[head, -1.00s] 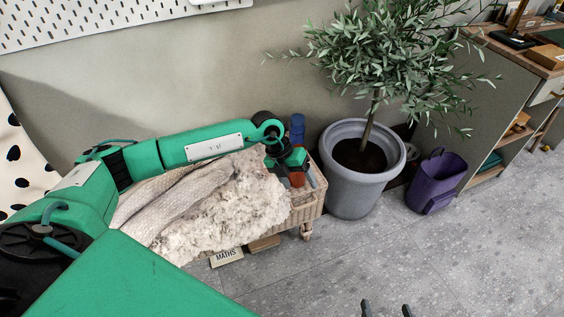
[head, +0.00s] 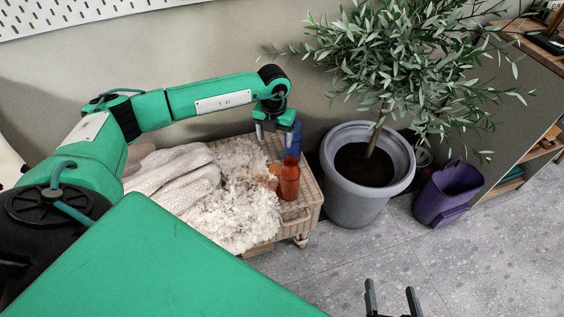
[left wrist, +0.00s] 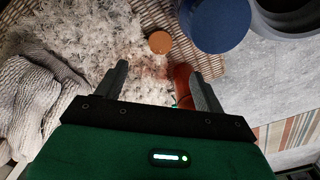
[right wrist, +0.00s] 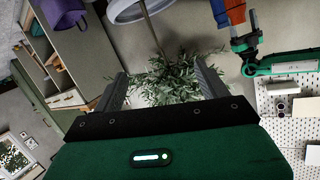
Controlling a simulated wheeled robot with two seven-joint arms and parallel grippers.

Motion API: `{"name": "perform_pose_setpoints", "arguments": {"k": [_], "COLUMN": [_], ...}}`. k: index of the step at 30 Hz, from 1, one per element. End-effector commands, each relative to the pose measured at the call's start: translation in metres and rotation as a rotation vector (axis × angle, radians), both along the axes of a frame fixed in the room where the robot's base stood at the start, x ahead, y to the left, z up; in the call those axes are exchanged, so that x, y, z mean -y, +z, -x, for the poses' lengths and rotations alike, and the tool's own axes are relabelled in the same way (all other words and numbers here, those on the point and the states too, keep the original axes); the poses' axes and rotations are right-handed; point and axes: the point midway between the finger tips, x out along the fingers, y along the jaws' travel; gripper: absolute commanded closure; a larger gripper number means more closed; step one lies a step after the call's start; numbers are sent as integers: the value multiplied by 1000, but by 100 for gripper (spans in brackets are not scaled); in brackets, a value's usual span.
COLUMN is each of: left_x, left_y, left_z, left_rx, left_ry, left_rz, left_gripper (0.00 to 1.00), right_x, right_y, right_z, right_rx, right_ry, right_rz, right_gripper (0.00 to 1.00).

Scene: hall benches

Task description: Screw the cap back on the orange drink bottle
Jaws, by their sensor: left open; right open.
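The orange drink bottle (head: 289,182) stands upright on the wicker top at its right end. In the left wrist view the bottle (left wrist: 182,74) shows partly behind my right-hand finger; I cannot make out its mouth. A flat round orange disc, perhaps the cap (left wrist: 160,42), lies beyond the fingertips, beside the fluffy throw. My left gripper (head: 273,132) points down above and behind the bottle, open, with nothing between its fingers. My right gripper (head: 392,300) is open and empty over the floor at the front, far from the bottle.
A blue cylinder (head: 294,139) stands close behind the bottle. A fluffy throw (head: 235,205) and knitted blanket (head: 170,172) cover the left of the wicker top (head: 304,208). A grey plant pot (head: 352,205) and purple bin (head: 447,190) stand right. The front floor is clear.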

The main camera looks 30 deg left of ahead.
Motion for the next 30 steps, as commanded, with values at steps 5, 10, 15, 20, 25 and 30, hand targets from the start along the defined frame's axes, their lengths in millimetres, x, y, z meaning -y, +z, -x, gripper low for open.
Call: {"name": "perform_pose_setpoints", "arguments": {"k": [5,10,15,20,25,30], "left_x": [0,0,1,1,1,1], "left_y": [0,-7,-40,-69,-85,-86], "left_z": [0,0,1,1,1,0], "left_rx": [0,-1,-3,-3,-1,0], "left_ry": [0,-1,-1,-1,-1,-1], "left_rz": [1,1,2,2,1,1], "left_gripper": [29,29,29,29,29,29], "right_x": [0,1,5,11,15,16], "right_y": [0,3,23,50,67,70], "right_z": [0,-3,-17,-31,-37,-38], "right_rx": [-1,20,140,279,360,373], "right_ry": [0,-5,-30,-60,-77,-79], "right_rz": [0,-6,-37,-70,-90,-94], "right_gripper": [24,24,24,24,24,24]}}
